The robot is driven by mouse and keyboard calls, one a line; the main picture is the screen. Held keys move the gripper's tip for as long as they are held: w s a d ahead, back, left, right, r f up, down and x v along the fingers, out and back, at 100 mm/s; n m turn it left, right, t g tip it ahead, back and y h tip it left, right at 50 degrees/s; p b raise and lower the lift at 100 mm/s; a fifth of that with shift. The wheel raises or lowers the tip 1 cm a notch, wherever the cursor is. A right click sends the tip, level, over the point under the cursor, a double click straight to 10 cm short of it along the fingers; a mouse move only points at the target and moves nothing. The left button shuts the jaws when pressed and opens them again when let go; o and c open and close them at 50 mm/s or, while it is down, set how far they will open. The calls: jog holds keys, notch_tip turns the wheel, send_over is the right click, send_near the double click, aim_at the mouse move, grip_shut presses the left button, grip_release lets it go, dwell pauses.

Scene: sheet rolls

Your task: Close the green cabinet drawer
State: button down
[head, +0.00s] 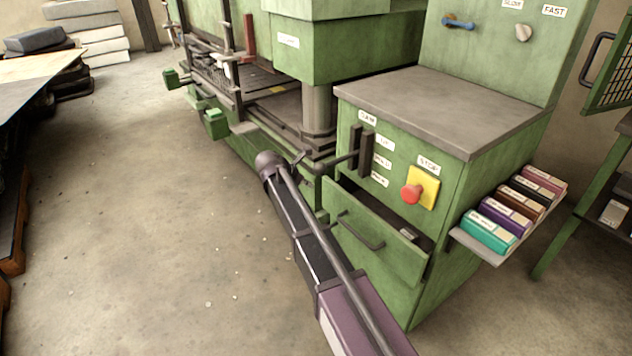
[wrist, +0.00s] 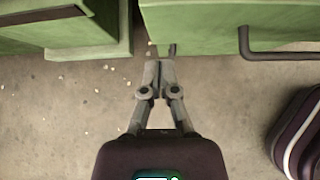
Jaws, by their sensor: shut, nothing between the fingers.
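The green cabinet (head: 455,200) stands at the right of the head view. Its drawer (head: 390,252) is pulled partly out, with a dark bar handle (head: 360,232) on the front. My arm crosses before the drawer's lower left part; I cannot make out my gripper in the head view. In the wrist view my gripper (wrist: 161,60) is shut and empty, pointing toward a green panel's lower edge (wrist: 200,25). This panel appears to be the drawer front, with its dark handle (wrist: 245,42) right of the fingertips. Whether the tips touch it I cannot tell.
A red stop button (head: 411,193) and dark levers (head: 362,150) are above the drawer. A side shelf (head: 480,247) holds several coloured boxes. The green machine (head: 340,45) stands left of the cabinet. The concrete floor (head: 150,200) is open to the left.

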jog(key=p+v, duration=0.5)
jog(key=v, duration=0.3)
jog(key=shift+r, duration=0.2)
jog(key=shift+s+a, duration=0.1)
jog(key=shift+a, duration=0.05)
